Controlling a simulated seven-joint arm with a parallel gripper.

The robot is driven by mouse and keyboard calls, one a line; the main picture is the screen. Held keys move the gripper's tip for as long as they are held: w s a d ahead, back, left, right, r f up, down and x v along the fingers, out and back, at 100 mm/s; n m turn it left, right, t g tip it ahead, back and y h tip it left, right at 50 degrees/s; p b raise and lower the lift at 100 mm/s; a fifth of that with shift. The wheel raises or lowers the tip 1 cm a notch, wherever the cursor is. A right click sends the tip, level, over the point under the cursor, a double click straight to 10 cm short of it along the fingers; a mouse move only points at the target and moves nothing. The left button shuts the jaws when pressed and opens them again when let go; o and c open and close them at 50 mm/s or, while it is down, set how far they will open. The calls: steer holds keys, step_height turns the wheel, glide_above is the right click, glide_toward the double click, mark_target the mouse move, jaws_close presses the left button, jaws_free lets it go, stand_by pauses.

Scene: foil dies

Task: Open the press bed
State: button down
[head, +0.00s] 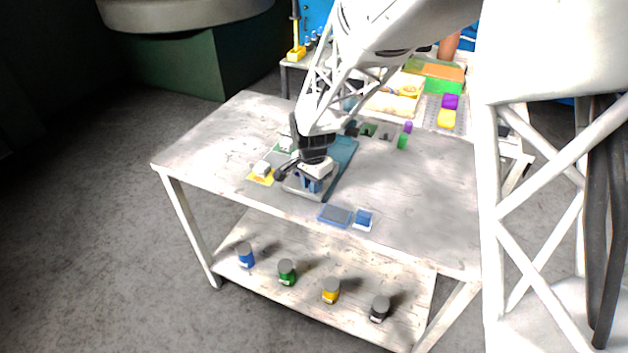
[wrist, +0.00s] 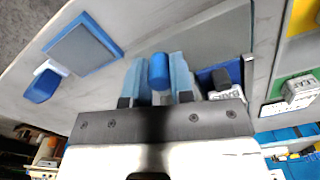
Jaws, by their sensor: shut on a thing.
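The press lies mid-table in the head view, with a teal bed (head: 343,160) and a grey plate (head: 297,188) at its near end. My gripper (head: 312,184) is over that near end, pointing down. In the wrist view my gripper (wrist: 159,82) has its two light-blue fingers on either side of a blue rounded handle (wrist: 160,70) and is shut on it. The grey plate (wrist: 215,45) spreads behind the handle in the wrist view. My arm hides part of the press in the head view, so how far the bed is open is unclear.
A blue pad (head: 336,215) and a small blue block (head: 363,219) lie near the table's front edge. Small green and purple blocks (head: 404,138) stand behind. The table's right side is clear.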

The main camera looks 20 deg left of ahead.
steer(key=c, duration=1)
jaws_free()
steer(key=shift+r, duration=0.1)
steer(key=shift+r, duration=3.8)
